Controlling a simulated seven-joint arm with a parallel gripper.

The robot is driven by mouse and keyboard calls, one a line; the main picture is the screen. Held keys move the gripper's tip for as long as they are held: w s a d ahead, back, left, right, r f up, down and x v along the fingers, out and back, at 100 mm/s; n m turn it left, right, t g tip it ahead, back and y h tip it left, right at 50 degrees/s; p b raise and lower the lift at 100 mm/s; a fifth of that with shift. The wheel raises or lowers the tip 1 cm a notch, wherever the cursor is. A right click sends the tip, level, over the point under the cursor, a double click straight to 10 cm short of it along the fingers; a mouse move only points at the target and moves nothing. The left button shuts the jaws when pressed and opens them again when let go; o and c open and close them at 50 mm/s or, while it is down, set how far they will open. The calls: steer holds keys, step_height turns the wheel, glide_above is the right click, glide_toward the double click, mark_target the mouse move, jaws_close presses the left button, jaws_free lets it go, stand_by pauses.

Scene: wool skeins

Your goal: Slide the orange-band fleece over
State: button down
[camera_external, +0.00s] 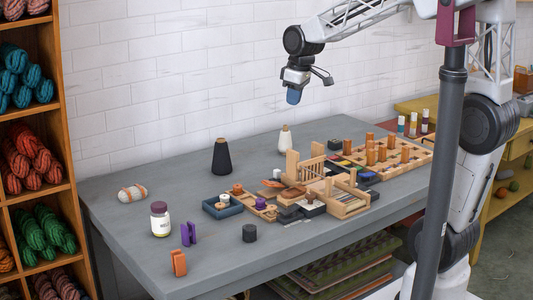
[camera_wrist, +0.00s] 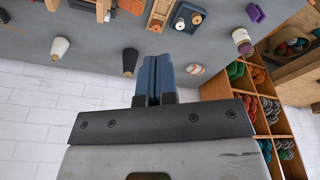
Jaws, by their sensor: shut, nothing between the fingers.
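The orange-band fleece (camera_external: 132,193) is a small whitish roll with orange bands, lying on the grey table near its left back edge. In the wrist view the fleece (camera_wrist: 195,69) shows just right of my fingertips, apart from them. My gripper (camera_external: 294,96) hangs in the air high above the back of the table, well to the right of the fleece. In the wrist view its blue fingers (camera_wrist: 155,75) are together with nothing between them.
A black cone (camera_external: 222,157) and a white cone (camera_external: 285,140) stand at the back. A jar (camera_external: 160,220), a purple block (camera_external: 188,234) and an orange block (camera_external: 178,263) stand in front of the fleece. Wooden trays (camera_external: 345,200) crowd the middle. Shelves of skeins (camera_external: 30,155) stand left.

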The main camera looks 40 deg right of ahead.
mark_target(131, 190)
steer(key=w+a+f+n, duration=0.2)
steer(key=w+a+f, duration=0.15)
steer(key=w, duration=0.45)
steer(key=w+a+f+n, duration=0.2)
steer(key=w+a+f, duration=0.15)
steer(key=w, duration=0.35)
steer(key=w+a+f+n, duration=0.2)
steer(key=w+a+f, duration=0.15)
steer(key=w, duration=0.45)
steer(key=w+a+f+n, duration=0.2)
steer(key=w+a+f, duration=0.2)
steer(key=w+f, duration=0.1)
steer(key=w+a+f+n+g, duration=0.1)
steer(key=w+a+f+n, duration=0.1)
steer(key=w+a+f, duration=0.3)
steer(key=w+a+f+n+y, duration=0.1)
steer(key=w+a+f, duration=0.4)
steer(key=f, duration=0.5)
steer(key=shift+w+f+n+g, duration=0.25)
steer(key=shift+w+n+g, duration=0.15)
steer(key=shift+w, duration=0.65)
steer(key=shift+w+a+f, duration=0.2)
steer(key=shift+a+f, duration=0.15)
steer(key=shift+f, duration=0.05)
steer(key=a, duration=1.2)
steer(key=shift+f, duration=0.85)
